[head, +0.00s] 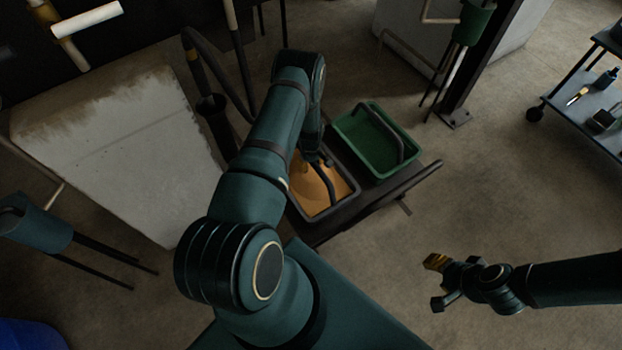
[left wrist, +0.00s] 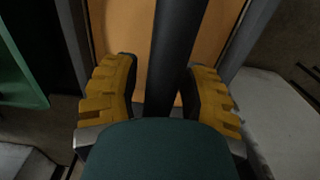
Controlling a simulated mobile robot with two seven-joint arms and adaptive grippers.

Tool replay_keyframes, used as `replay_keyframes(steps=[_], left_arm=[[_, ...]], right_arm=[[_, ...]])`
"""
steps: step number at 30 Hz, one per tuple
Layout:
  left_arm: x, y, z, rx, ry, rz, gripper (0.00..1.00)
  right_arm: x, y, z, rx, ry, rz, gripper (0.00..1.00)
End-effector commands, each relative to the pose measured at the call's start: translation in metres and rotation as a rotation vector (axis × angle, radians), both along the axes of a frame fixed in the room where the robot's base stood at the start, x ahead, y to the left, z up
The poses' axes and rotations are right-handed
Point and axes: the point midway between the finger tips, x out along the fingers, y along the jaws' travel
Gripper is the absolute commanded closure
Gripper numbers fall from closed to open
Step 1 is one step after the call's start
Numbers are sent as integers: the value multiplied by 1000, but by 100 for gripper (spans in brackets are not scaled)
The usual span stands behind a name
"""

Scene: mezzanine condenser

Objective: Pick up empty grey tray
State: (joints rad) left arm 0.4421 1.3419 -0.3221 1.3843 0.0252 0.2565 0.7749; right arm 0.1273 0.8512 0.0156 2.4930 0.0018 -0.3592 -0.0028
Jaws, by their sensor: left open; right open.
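The grey tray (head: 346,208) sits on a dark low cart (head: 385,202), partly hidden behind my left arm. Its inside is orange-brown, and I cannot tell whether that is a lining or loose contents. A dark bar handle (head: 328,186) spans it. My left gripper (left wrist: 160,98) is over this tray and mostly hidden in the head view. In the left wrist view its yellow-padded fingers are open, one on each side of the handle (left wrist: 176,50), with a gap on at least one side. My right gripper (head: 437,283) is open and empty over bare floor at the right.
A green tray (head: 348,138) with a dark handle stands beside the grey one on the cart and looks empty. A pale block (head: 120,150) lies to the left. A post (head: 470,80) and a shelf trolley (head: 590,115) stand back right. Floor at right is clear.

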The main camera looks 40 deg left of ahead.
Motion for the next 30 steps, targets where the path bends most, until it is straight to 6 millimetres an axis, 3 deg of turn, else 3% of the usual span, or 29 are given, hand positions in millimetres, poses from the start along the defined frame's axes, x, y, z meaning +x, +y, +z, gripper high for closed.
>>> replay_keyframes(steps=[1, 3, 19, 30], left_arm=[[0, 0, 0, 0, 0, 0, 79], [0, 0, 0, 0, 0, 0, 100], [3, 1, 8, 3, -5, -1, 100], [3, 1, 60, 3, -6, 0, 100]], right_arm=[[0, 0, 0, 0, 0, 0, 53], [0, 0, 0, 0, 0, 0, 53], [0, 0, 2, 0, 1, 0, 53], [-3, 0, 17, 1, 8, 2, 53]])
